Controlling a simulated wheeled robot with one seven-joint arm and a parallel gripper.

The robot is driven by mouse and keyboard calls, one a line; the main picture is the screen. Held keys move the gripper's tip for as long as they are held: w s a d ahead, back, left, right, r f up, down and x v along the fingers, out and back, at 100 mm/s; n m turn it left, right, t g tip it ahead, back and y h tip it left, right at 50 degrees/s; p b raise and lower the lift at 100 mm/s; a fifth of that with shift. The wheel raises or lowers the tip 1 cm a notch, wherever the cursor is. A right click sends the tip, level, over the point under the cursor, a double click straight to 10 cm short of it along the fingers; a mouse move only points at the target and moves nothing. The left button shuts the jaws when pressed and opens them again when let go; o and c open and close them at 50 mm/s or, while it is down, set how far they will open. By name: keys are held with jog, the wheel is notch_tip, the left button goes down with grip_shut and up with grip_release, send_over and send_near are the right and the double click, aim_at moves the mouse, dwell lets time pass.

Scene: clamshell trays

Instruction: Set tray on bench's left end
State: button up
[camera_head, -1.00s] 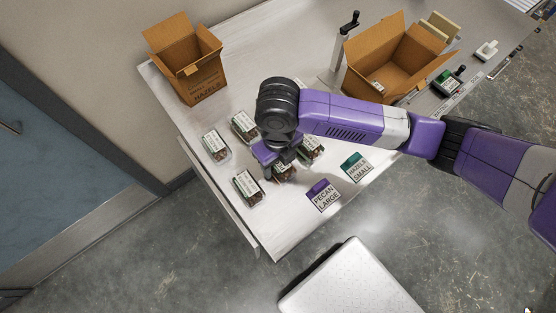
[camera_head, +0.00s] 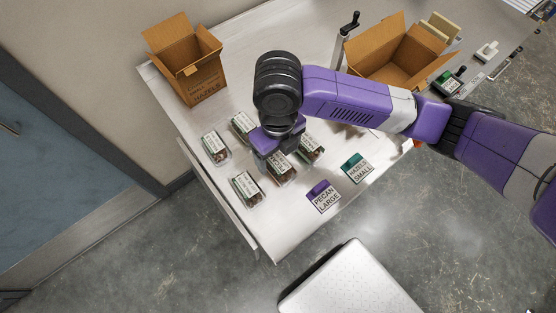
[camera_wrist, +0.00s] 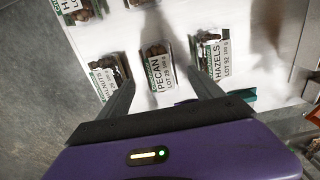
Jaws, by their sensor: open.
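A clear clamshell tray with a white pecan label (camera_wrist: 160,66) lies flat on the bench (camera_head: 215,185), between and below my fingers in the wrist view; in the head view it appears to be the tray (camera_head: 281,170) just below my gripper (camera_head: 270,150). My gripper is open and empty above it, and its two fingers also show in the wrist view (camera_wrist: 164,90). A walnuts tray (camera_wrist: 109,76) lies to the left and a hazels tray (camera_wrist: 212,56) to the right. More label-topped trays (camera_head: 215,147) lie on the bench's left end.
Purple "PECAN LARGE" (camera_head: 323,197) and green "HAZELS SMALL" (camera_head: 357,168) signs stand near the front edge. Open cardboard boxes stand at the back left (camera_head: 205,82) and right (camera_head: 375,63). A white-topped stand (camera_head: 350,285) is in front.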

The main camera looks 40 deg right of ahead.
aim_at(278, 162)
notch_tip(278, 162, up, 7)
jog(key=w+a+r+m+t+y, duration=0.2)
jog(key=a+y, duration=0.1)
jog(key=a, duration=0.5)
jog(key=w+a+r+m+t+y, duration=0.1)
jog(key=w+a+r+m+y, duration=0.15)
jog(key=a, duration=0.65)
jog(key=w+a+r+m+t+y, duration=0.3)
jog(key=a+r+m+t+y, duration=0.45)
jog(key=m, duration=0.55)
jog(key=s+d+f+m+t+h, duration=0.5)
jog(key=s+d+f+m+h, duration=0.55)
jog(key=m, duration=0.55)
jog(key=s+d+m+h, duration=0.2)
jog(key=s+d, duration=1.2)
jog(key=s, duration=0.4)
jog(key=shift+r+g, duration=0.35)
jog(key=shift+r, duration=0.1)
